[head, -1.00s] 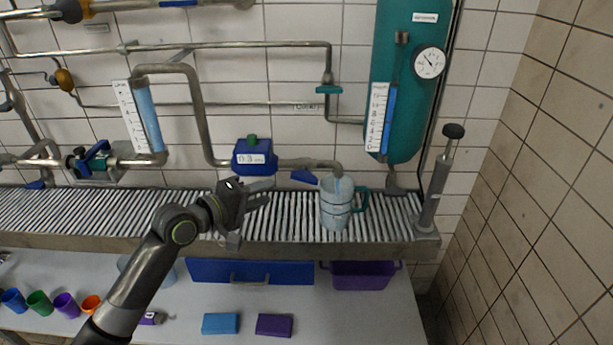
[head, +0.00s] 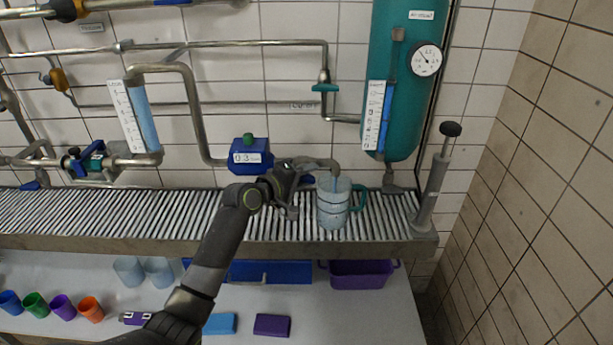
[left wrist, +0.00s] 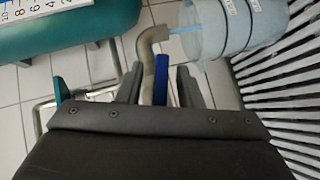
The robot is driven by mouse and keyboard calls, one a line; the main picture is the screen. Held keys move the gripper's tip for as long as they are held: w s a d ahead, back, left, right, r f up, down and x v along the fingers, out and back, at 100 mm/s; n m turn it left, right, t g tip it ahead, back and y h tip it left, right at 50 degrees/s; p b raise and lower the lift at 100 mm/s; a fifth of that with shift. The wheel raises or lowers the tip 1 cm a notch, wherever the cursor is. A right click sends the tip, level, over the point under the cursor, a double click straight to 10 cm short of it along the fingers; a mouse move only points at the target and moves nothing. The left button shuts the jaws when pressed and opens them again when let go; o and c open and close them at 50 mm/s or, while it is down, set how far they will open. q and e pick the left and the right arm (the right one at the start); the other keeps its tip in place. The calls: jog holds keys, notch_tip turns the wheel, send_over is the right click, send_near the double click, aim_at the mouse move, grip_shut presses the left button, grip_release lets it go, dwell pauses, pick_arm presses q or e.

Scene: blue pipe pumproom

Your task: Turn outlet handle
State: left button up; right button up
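The blue outlet handle (left wrist: 160,80) stands between the two fingers of my left gripper (left wrist: 158,84) in the left wrist view. The fingers are apart, with a gap on either side of it. In the head view my left gripper (head: 298,184) is at the outlet pipe (head: 325,163), just left of the jug, and hides the handle. A clear jug (head: 332,205) with dark rings and a teal handle stands upright under the spout. A light blue stream (left wrist: 186,31) runs from the spout into the jug. My right gripper is not in view.
A blue flow meter (head: 250,157) sits on the pipe left of the gripper. A teal tank (head: 401,90) with a gauge and a grey hand pump (head: 435,180) stand right. Cups and boxes lie below.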

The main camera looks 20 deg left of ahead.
pick_arm(q)
jog(key=shift+w+d, duration=0.1)
jog(key=shift+c, duration=0.2)
grip_shut()
